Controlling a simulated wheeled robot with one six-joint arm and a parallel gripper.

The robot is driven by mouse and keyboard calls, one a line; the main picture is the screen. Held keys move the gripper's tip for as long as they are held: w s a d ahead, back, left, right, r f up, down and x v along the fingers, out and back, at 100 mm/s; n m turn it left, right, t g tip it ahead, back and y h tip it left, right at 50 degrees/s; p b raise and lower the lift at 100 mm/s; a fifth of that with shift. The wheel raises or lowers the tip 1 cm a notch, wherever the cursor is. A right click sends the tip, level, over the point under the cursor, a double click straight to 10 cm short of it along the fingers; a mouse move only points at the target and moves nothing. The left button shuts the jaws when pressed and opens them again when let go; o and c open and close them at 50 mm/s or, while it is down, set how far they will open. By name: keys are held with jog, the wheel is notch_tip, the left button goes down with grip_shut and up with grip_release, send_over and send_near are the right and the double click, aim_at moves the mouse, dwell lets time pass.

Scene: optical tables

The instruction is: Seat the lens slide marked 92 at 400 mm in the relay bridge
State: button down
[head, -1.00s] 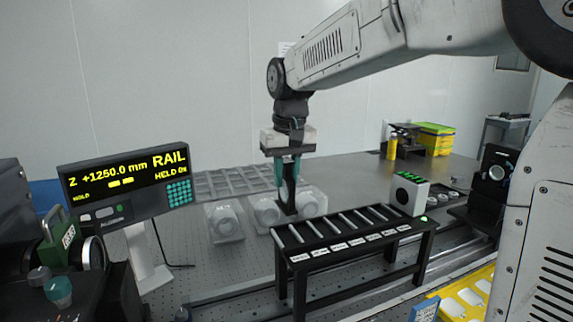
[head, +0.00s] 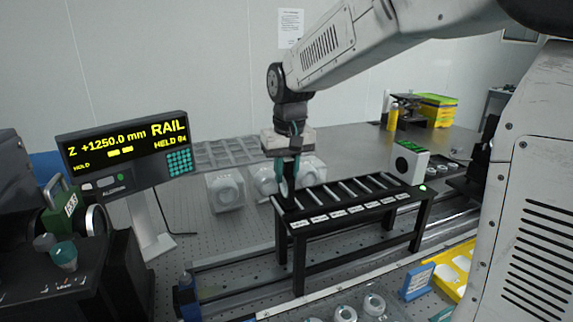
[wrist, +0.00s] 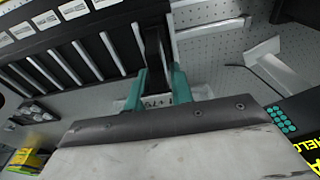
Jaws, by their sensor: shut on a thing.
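The relay bridge (head: 345,210) is a black rack on legs, with silver rods across its top and white labels along its front edge. My gripper (head: 285,188), with teal fingers, is just above the bridge's left end, pointing down. It is shut on a dark lens slide. In the wrist view, my gripper (wrist: 158,92) holds the lens slide (wrist: 153,55), a narrow dark plate with a small white mark near the jaws; its number cannot be read surely. The bridge (wrist: 62,62) is left of the slide there. Whether slide and bridge touch cannot be told.
Pale translucent holders (head: 225,190) stand behind the bridge's left end. A display reading RAIL (head: 125,150) stands left. Rails run under the bridge. Round parts (head: 373,304) and a yellow tray (head: 460,262) are in front.

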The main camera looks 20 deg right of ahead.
jog(key=shift+f, duration=0.35)
dwell(0.6)
jog(key=c, duration=0.7)
grip_release()
jog(key=shift+r, duration=5)
